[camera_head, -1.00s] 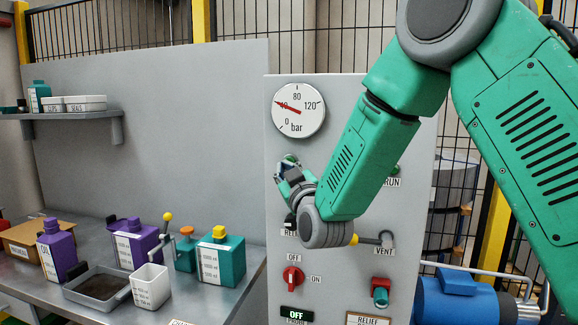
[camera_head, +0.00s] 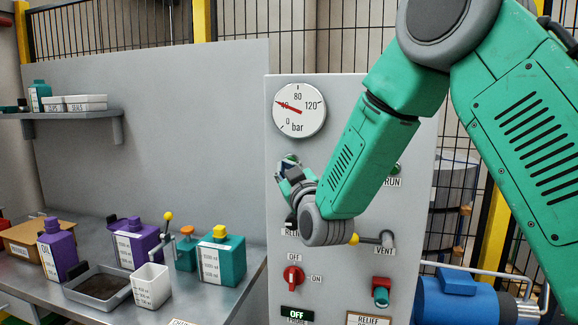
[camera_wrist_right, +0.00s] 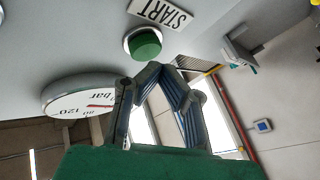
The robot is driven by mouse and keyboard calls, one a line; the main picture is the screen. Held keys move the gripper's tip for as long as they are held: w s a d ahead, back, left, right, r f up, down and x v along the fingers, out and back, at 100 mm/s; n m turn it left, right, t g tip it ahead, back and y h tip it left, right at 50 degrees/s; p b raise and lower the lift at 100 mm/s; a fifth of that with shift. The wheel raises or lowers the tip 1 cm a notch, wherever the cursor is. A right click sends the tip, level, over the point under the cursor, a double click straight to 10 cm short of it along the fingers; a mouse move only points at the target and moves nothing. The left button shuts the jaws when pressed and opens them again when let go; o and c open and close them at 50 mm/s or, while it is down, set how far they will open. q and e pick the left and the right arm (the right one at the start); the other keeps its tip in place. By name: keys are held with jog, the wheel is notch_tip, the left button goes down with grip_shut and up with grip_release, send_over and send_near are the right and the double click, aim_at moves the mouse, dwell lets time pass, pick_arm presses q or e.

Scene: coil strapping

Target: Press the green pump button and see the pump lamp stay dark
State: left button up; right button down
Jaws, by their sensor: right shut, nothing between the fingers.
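The green START button (camera_wrist_right: 144,43) sits in a pale ring on the grey panel in the right wrist view. In the head view the button (camera_head: 290,160) shows just above my right gripper (camera_head: 286,172). In the wrist view my right gripper (camera_wrist_right: 160,72) is shut and empty, its fingertips close to the button; I cannot tell if they touch it. The RUN lamp (camera_head: 395,169) is dark green, shows no glow, and is partly hidden by my right arm. My left gripper is not in view.
The pressure gauge (camera_head: 299,105) reads about 40 bar. Below are the red OFF/ON switch (camera_head: 293,278), a lit OFF display (camera_head: 296,312) and the VENT lever (camera_head: 387,239). A bench with bottles (camera_head: 221,258) and a tray (camera_head: 97,284) stands left. My right arm covers the panel's middle.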

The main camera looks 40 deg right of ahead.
dwell(0.6)
jog(key=shift+w+d+r, duration=0.1)
jog(key=shift+w+d, duration=0.1)
jog(key=shift+w, duration=0.05)
jog(key=shift+w+d, duration=0.3)
jog(key=shift+d, duration=0.15)
dwell(0.8)
jog(key=shift+s+a, duration=0.1)
jog(key=shift+a, duration=0.05)
jog(key=shift+s+a+b, duration=0.3)
jog(key=shift+s+a, duration=0.2)
jog(key=shift+a, duration=0.05)
dwell(0.4)
jog(key=s+a, duration=0.1)
jog(key=a, duration=0.1)
jog(key=s+a, duration=0.2)
jog(key=shift+s+b, duration=0.1)
jog(key=shift+b, duration=0.25)
